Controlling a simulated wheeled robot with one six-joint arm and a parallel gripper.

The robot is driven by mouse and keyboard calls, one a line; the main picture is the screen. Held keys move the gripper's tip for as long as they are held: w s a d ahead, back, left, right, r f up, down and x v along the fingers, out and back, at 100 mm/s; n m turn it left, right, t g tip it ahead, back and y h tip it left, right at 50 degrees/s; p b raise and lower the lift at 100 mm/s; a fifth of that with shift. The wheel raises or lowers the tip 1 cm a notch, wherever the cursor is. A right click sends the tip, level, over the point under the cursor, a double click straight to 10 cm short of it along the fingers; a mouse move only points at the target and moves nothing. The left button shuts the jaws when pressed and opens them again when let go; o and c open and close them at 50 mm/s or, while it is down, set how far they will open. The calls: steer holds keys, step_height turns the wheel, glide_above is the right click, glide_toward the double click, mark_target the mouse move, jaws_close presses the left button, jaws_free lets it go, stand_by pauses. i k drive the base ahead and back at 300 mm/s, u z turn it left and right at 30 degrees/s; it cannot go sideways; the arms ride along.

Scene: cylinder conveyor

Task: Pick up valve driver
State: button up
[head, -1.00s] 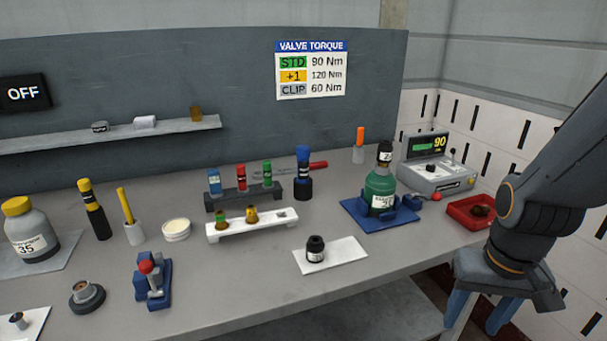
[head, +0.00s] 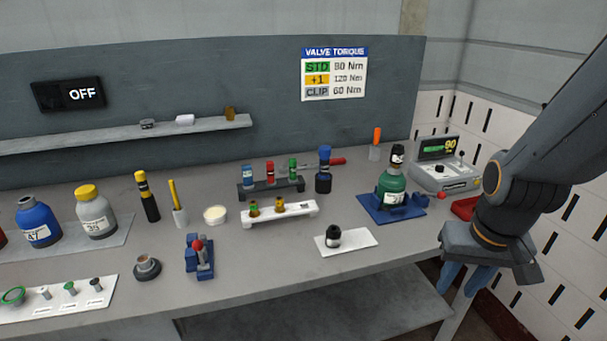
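No label in view names the valve driver, so I cannot tell which tool it is. A dark upright tool with a blue top (head: 323,170) stands at the right end of the tube rack. A black and yellow upright tool (head: 147,197) stands further left on the bench. A green bottle (head: 391,187) with a black valve top stands in a blue cradle (head: 378,211). My gripper (head: 463,287) hangs at the right, beyond the bench's front edge, with blue fingers apart and nothing seen between them. It is well apart from both tools.
A tester with a green display (head: 444,178) and a red tray (head: 465,208) are at the bench's right end, the tray partly hidden by my arm. A black cap (head: 333,237) sits on a white pad (head: 358,238). The bench front beside the pad is clear.

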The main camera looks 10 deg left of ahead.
mark_target(324, 150)
steer(key=u, duration=0.25)
steer(key=k, duration=0.35)
steer(key=u, duration=1)
steer(key=i, duration=0.6)
steer(key=z, duration=0.8)
steer(key=i, duration=1.05)
steer(key=z, duration=0.25)
